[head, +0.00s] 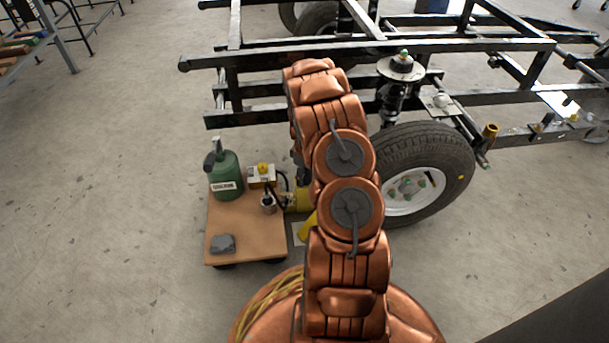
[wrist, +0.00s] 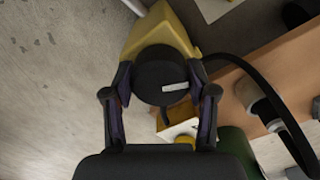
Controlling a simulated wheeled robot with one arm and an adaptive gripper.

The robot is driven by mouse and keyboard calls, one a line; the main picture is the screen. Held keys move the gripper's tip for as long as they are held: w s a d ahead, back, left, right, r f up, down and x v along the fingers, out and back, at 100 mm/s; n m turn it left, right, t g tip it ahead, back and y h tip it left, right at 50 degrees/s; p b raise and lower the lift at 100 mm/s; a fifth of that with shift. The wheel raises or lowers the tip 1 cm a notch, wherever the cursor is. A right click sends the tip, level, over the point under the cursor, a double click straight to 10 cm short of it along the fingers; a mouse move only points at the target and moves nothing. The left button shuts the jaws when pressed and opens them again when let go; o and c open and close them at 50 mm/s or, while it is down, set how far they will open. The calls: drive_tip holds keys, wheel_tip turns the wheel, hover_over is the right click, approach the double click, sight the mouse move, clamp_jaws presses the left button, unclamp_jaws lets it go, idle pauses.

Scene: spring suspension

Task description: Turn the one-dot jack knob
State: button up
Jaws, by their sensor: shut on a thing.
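A black round knob (wrist: 160,76) with a short white bar on its face sits at the end of a yellow jack body (wrist: 172,32) in the wrist view. My gripper (wrist: 162,90) has one finger on each side of the knob and is shut on it. I cannot make out a dot mark on the knob. In the head view, part of the yellow jack (head: 298,200) shows left of my arm. The knob and my fingers are hidden behind my arm there.
A low wooden cart (head: 240,240) holds a green can (head: 226,176), a white box with a yellow button (head: 262,174) and a grey block (head: 222,244). A black hose (wrist: 285,125) curves nearby. A wheel (head: 430,165) and black frame (head: 480,48) stand right and behind.

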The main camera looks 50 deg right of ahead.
drive_tip(key=shift+c, duration=0.6)
drive_tip(key=shift+p, duration=0.3)
drive_tip(key=shift+r+m+p, duration=0.1)
drive_tip(key=shift+m+p, duration=0.2)
drive_tip(key=shift+m, duration=0.1)
drive_tip(key=m+p, duration=0.2)
drive_tip(key=p, duration=0.1)
drive_tip(key=shift+r+m, duration=0.1)
drive_tip(key=shift+m, duration=0.3)
drive_tip(key=m+p, duration=0.2)
drive_tip(key=shift+a+p, duration=0.1)
drive_tip(key=shift+p, duration=0.2)
drive_tip(key=shift+m+p, duration=1)
drive_tip(key=shift+m, duration=0.6)
drive_tip(key=shift+f, duration=0.2)
